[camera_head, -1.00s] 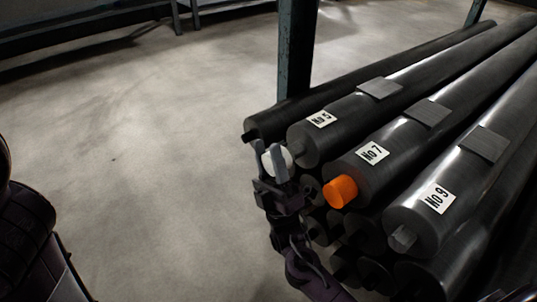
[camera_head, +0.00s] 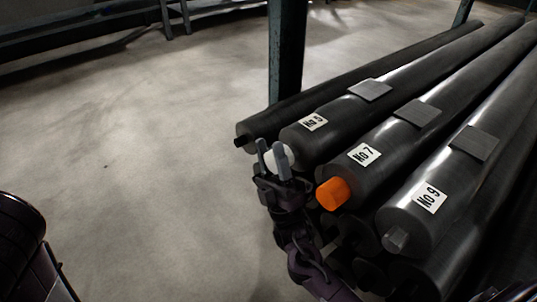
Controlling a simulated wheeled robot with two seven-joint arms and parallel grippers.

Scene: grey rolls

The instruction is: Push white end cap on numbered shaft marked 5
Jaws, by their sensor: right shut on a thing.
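The roll marked No 5 (camera_head: 340,122) lies at the top left of the stack, its near end facing my right gripper. My right gripper (camera_head: 271,160) is shut on the white end cap (camera_head: 283,157), at the end of the No 5 roll. The cap is partly hidden behind the fingers and appears to meet the shaft end; how far it sits on the shaft cannot be told. My left gripper is not in view; only part of my left arm shows at the lower left.
The No 7 roll (camera_head: 385,150) has an orange cap (camera_head: 333,193). The No 9 roll (camera_head: 448,175) has a bare grey shaft end (camera_head: 396,240). More dark rolls lie below. A green post (camera_head: 287,60) stands behind. The floor at left is clear.

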